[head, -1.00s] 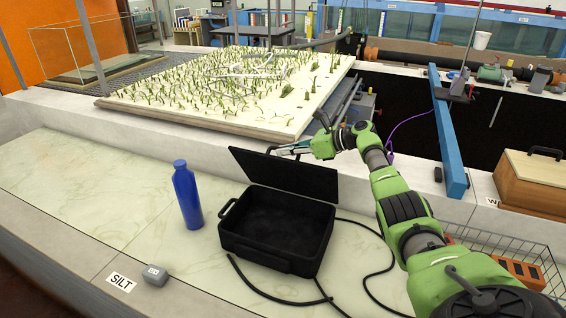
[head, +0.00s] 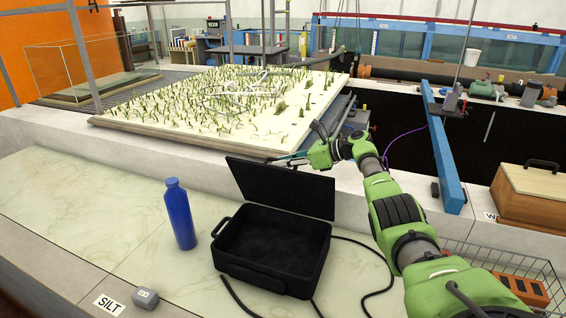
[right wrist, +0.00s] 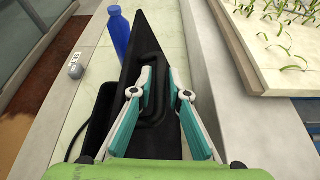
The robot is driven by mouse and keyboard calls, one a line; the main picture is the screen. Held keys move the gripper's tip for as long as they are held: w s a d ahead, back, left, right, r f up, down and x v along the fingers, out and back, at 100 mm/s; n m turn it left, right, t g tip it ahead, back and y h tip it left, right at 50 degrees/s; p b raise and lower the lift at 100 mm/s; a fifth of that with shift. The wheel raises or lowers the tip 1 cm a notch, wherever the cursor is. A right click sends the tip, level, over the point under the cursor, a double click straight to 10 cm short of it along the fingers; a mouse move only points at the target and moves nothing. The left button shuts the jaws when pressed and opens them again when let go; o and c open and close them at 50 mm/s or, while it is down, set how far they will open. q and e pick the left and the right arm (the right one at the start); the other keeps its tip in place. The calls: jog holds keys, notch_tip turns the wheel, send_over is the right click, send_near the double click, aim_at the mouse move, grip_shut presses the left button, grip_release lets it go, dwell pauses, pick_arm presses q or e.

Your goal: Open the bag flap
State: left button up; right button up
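The black bag (head: 268,283) stands on the pale marble counter with its inside exposed and looking empty. Its flap (head: 283,190) is raised at the rear and stands steeply above the opening. My right gripper (head: 274,161) is at the flap's top edge, partly hidden behind it. In the right wrist view, the flap (right wrist: 172,137) and its black handle (right wrist: 149,118) show between the fingers (right wrist: 155,72). The fingers are apart, with a gap between their tips. Contact with the flap is unclear. My left gripper is not in view.
A blue bottle (head: 181,215) stands left of the bag. A small grey block (head: 145,299) lies near the SILT label (head: 108,303). The planted board (head: 230,110) is behind the flap. A black cable (head: 375,265) lies right of the bag.

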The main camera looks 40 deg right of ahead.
dwell(0.3)
jog(key=v, duration=1.1)
jog(key=shift+s+d, duration=0.25)
jog(key=shift+d, duration=0.05)
jog(key=shift+r, duration=0.1)
